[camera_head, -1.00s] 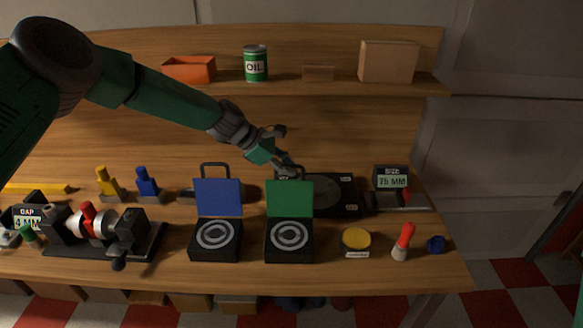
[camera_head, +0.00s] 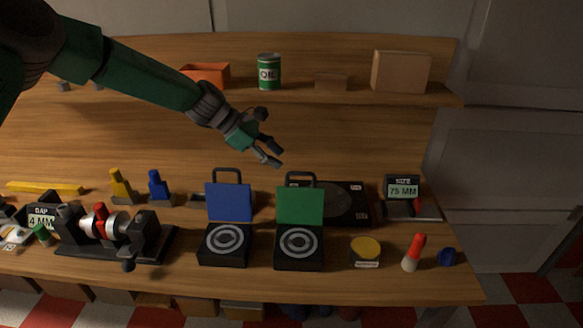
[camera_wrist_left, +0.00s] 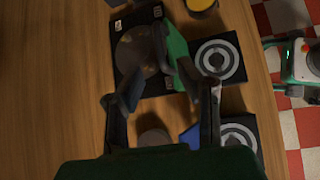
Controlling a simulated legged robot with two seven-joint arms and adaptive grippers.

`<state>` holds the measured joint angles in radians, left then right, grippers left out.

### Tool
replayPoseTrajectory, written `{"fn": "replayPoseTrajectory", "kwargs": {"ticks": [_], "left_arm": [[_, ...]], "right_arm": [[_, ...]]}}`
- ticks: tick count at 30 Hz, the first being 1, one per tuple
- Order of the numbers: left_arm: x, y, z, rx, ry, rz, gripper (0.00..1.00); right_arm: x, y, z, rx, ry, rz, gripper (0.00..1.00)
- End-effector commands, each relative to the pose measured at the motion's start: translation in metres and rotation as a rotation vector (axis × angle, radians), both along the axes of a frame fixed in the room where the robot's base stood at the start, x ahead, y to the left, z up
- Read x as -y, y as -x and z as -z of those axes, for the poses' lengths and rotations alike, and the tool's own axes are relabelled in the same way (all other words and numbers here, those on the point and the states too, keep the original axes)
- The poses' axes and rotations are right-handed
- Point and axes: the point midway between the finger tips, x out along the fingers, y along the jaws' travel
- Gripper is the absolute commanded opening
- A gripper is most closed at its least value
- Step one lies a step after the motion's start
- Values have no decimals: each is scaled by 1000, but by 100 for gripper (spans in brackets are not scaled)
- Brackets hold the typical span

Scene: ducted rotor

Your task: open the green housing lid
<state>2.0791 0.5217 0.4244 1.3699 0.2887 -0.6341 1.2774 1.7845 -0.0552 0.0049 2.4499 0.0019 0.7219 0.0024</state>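The green housing lid (camera_head: 300,207) stands upright at the back of its black housing (camera_head: 299,263), with a dark handle on top. The housing is open and shows a grey ring pattern inside. The lid also shows edge-on in the left wrist view (camera_wrist_left: 178,52). My left gripper (camera_head: 275,156) is open and empty, above and a little behind and left of the lid's handle, apart from it. In the left wrist view its two fingers (camera_wrist_left: 159,78) are spread, and the right one partly covers the lid. My right gripper is not in view.
A blue-lidded housing (camera_head: 229,203) stands open just left of the green one. A dark flat device (camera_head: 347,204) lies behind on the right. A yellow-topped tin (camera_head: 365,250) and an orange-and-white bottle (camera_head: 413,254) stand to the right. A shelf (camera_head: 349,96) runs behind.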

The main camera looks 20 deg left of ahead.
Motion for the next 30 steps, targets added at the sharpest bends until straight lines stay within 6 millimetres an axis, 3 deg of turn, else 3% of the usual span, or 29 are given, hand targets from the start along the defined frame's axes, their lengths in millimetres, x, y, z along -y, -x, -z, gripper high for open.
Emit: {"fn": "replayPoseTrajectory", "kwargs": {"ticks": [7, 23, 26, 29, 30], "left_arm": [[-21, 8, -21, 0, 1, -1, 31], [-22, 10, -23, -1, 0, -1, 31], [-20, 13, -15, -1, -14, 9, 31], [-12, 27, 15, 6, -75, 55, 31], [-7, 37, 34, 12, -115, 88, 31]], "right_arm": [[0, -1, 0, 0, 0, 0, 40], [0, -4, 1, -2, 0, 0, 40], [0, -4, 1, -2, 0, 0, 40], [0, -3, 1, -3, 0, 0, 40], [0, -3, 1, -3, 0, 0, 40]]}}
